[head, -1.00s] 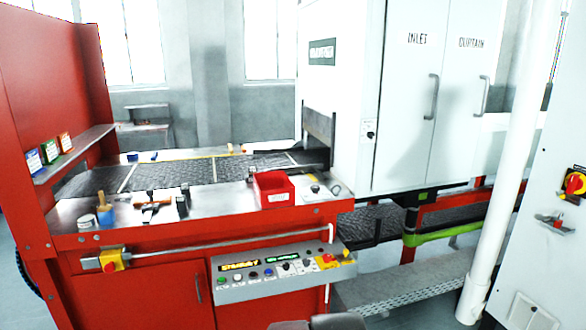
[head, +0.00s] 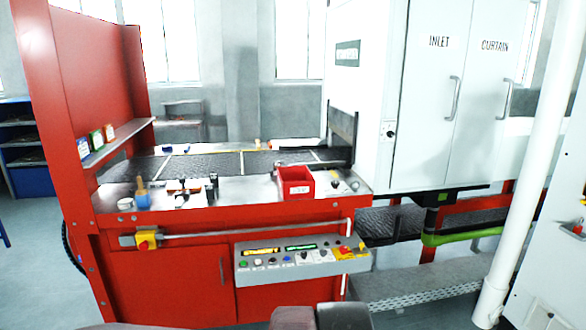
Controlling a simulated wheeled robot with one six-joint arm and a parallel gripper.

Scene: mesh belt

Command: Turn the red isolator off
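The red isolator is a red rotary handle on a yellow plate, fixed to the white cabinet at the right. Only a yellow sliver of its plate (head: 583,203) shows at the right picture edge; the red handle is cut off, so its position cannot be read. Dark rounded parts of my arm show at the bottom middle. My gripper's fingertips are not in view.
A yellow box with a red button (head: 146,240) is on the red bench front. A sloped control panel (head: 300,262) sticks out beside it. A white pipe (head: 520,200) stands before the white cabinet (head: 555,260). Floor shows at the left.

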